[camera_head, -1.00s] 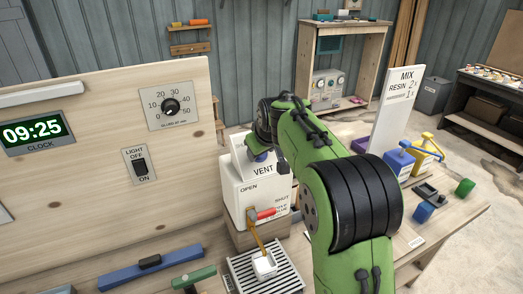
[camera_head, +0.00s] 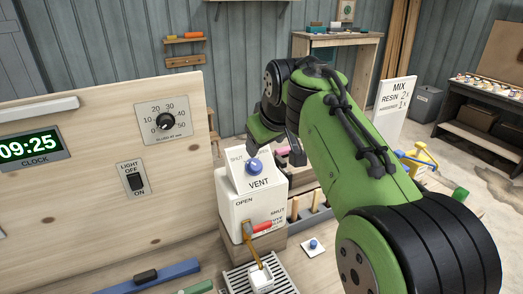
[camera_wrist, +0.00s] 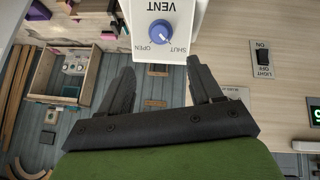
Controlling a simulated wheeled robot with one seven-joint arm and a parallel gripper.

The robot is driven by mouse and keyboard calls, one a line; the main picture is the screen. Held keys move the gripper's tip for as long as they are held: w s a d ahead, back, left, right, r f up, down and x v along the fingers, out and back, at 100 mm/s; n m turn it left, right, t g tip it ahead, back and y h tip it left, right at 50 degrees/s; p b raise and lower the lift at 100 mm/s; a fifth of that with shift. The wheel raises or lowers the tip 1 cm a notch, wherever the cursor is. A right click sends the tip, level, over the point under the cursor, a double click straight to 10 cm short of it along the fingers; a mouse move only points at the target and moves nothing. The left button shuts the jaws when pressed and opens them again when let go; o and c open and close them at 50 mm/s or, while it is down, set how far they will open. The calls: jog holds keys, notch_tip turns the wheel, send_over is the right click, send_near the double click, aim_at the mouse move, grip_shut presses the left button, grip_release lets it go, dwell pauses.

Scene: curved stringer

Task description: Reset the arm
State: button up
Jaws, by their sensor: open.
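My green arm crosses the right half of the head view. My gripper (camera_wrist: 162,82) shows in the wrist view with its two dark fingers spread apart and nothing between them. In the head view my gripper (camera_head: 271,146) is in the air just above and behind the white VENT box (camera_head: 238,207), partly hidden by my own arm. The blue VENT knob (camera_head: 254,166) sits on the box's sloped top. In the wrist view the knob (camera_wrist: 158,36) is beyond the fingertips, apart from them, between the SHUT and OPEN labels.
A wooden panel with a clock (camera_head: 31,147), a dial (camera_head: 166,121) and a light switch (camera_head: 134,178) stands at the left. A red-handled lever (camera_head: 262,226) is on the box's front. A small white cup (camera_head: 260,280) is on the grate below. A MIX sign (camera_head: 396,105) stands behind my arm.

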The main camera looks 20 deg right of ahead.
jog(key=shift+s+r, duration=0.35)
jog(key=shift+r, duration=0.05)
jog(key=shift+s, duration=0.1)
jog(key=s+f+m, duration=0.1)
jog(key=s+f, duration=0.3)
jog(key=s, duration=0.5)
jog(key=s+f+m+g, duration=0.1)
jog(key=s+f, duration=0.4)
jog(key=s, duration=0.4)
jog(key=s+f+m, duration=0.2)
jog(key=s+f, duration=0.3)
jog(key=s, duration=0.5)
jog(key=shift+f+g, duration=0.2)
jog(key=shift+g, duration=0.1)
